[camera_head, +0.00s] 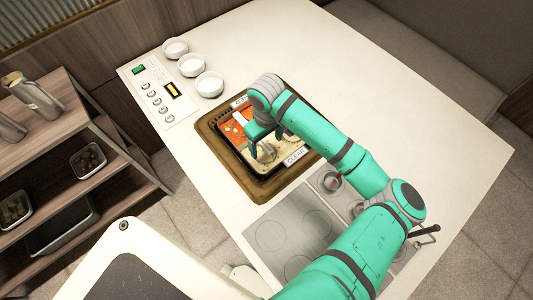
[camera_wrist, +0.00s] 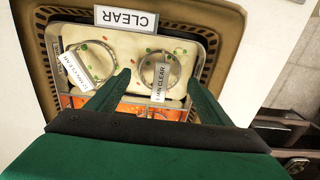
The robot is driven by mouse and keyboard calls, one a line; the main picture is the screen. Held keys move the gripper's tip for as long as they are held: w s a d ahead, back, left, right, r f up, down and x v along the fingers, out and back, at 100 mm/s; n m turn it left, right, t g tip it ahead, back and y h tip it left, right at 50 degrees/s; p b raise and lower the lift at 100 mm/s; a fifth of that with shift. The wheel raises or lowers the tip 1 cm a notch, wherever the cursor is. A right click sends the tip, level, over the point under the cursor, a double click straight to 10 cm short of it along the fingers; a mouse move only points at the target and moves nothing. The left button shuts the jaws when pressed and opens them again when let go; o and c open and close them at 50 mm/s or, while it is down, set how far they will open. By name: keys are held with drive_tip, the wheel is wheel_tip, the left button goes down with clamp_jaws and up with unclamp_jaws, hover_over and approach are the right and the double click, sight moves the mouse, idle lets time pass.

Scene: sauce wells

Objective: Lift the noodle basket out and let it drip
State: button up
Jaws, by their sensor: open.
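Two round wire baskets sit in the pale broth (camera_wrist: 130,48) of the pot's clear half. The right basket (camera_wrist: 174,71) has a white tag that seems to read "MAIN CLEAR". The left basket (camera_wrist: 101,62) has a tilted tag (camera_wrist: 75,71) whose first word I cannot read surely. Which one holds noodles is not clear. My gripper (camera_wrist: 158,77) is open and empty, its green fingertips on either side of the right basket's tag. Whether they touch anything is unclear. In the head view, my gripper (camera_head: 264,138) is over the pot and partly hides it.
The pot's brown rim (camera_head: 231,167) surrounds it, with an orange broth (camera_head: 233,131) in the other half. A "CLEAR" sign (camera_head: 296,158) stands at the edge. Several white bowls (camera_head: 192,65) and a button panel (camera_head: 160,92) are at the upper left. The counter's right side is clear.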

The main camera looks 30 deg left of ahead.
wheel_tip(320, 180, down, 2)
drive_tip(key=shift+s+f, duration=0.1)
drive_tip(key=shift+s, duration=0.05)
drive_tip(key=shift+w+a+f, duration=0.1)
drive_tip(key=shift+a+f, duration=0.05)
drive_tip(key=shift+f, duration=1.1)
drive_tip(key=shift+w+a+f, duration=0.1)
drive_tip(key=shift+f, duration=1.15)
drive_tip(key=c, duration=0.9)
drive_tip(key=shift+r, duration=5.05)
